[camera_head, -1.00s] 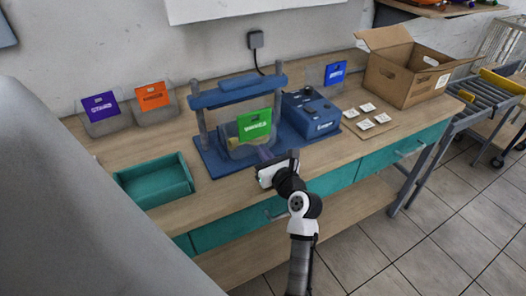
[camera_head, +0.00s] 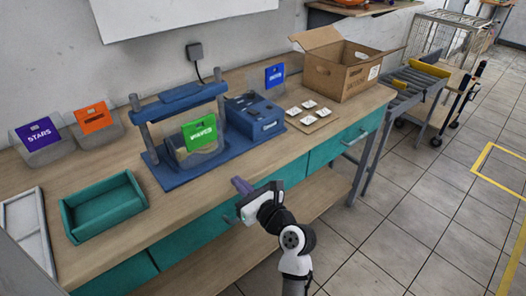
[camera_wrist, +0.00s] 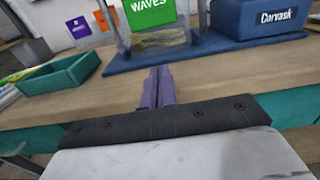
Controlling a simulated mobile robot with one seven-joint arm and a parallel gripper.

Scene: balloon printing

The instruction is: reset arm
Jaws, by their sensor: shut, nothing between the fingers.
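My gripper (camera_head: 240,185) is in front of the workbench's front edge in the head view, apart from the things on it. Its purple fingers are together and empty in the wrist view (camera_wrist: 159,85). The blue press (camera_head: 180,135) stands on the bench behind it, with a clear bin bearing a green WAVES card (camera_head: 200,132) inside its frame. The WAVES card also shows at the top of the wrist view (camera_wrist: 150,12).
A teal tray (camera_head: 68,222) lies at the bench's left. Bins with purple STARS (camera_head: 38,132) and orange (camera_head: 93,117) cards stand behind. A blue machine (camera_head: 258,118), several white pieces on a board (camera_head: 325,122) and a cardboard box (camera_head: 335,72) stand right.

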